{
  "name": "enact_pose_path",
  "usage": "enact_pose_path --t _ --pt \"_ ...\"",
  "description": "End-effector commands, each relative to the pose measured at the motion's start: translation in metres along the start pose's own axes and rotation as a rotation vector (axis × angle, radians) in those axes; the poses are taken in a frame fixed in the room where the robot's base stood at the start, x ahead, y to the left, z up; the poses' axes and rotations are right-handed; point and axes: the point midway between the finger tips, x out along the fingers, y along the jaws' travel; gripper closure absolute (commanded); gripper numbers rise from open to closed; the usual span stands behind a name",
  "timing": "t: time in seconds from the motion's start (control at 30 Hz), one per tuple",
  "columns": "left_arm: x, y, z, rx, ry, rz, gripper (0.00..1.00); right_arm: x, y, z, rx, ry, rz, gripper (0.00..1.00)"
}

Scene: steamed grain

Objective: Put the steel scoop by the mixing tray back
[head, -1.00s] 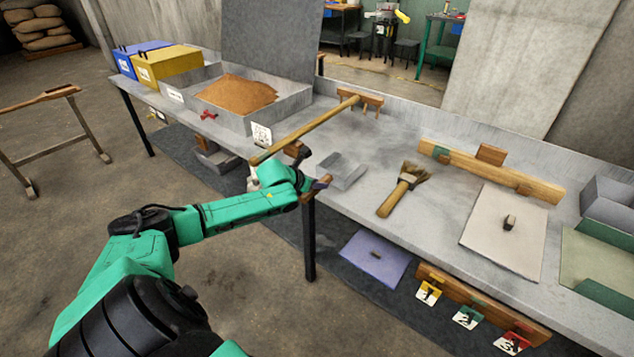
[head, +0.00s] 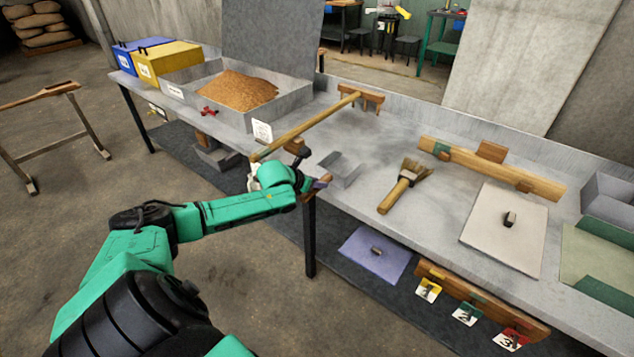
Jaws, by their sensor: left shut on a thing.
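The steel scoop (head: 340,168) has a grey open pan and a short wooden handle, and shows at the front edge of the workbench. My left gripper (head: 312,186) is at its handle end and shut on it. The fingers are small and partly hidden by the wrist, and I cannot tell whether the pan touches the bench. The mixing tray (head: 290,109) is a grey walled box holding a heap of brown grain (head: 236,88), to the left of the scoop. My right gripper is not in view.
A long-handled wooden rake (head: 310,126) lies between tray and scoop. A brush (head: 404,188), a pale board (head: 504,232) and a wooden rail (head: 490,168) are to the right. Blue (head: 128,60) and yellow (head: 166,62) boxes stand far left. Bare bench shows behind the scoop.

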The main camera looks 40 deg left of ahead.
Motion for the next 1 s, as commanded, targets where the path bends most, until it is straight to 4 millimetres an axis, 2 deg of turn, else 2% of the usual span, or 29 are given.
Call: enact_pose_path --t 0.33,0.37,0.4,0.43,0.77,0.87,1.0 --pt "0.004 0.000 -0.004 0.001 -0.003 0.000 1.00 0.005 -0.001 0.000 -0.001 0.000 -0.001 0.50" --pt "0.004 0.000 -0.003 0.001 -0.003 0.000 0.53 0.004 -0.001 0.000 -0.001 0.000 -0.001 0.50" --pt "0.004 0.000 -0.003 0.001 -0.003 0.000 0.38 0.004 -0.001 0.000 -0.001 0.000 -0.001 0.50" --pt "0.004 0.000 -0.004 0.001 -0.003 0.000 0.30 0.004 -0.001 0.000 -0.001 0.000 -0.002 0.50" --pt "0.003 0.000 -0.006 0.001 0.002 0.001 0.30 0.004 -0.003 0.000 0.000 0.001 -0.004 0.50" --pt "-0.005 0.002 -0.006 0.002 0.002 0.004 0.30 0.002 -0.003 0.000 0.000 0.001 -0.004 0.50" --pt "-0.028 0.000 -0.005 0.009 0.006 0.000 0.30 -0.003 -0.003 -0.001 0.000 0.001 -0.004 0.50"
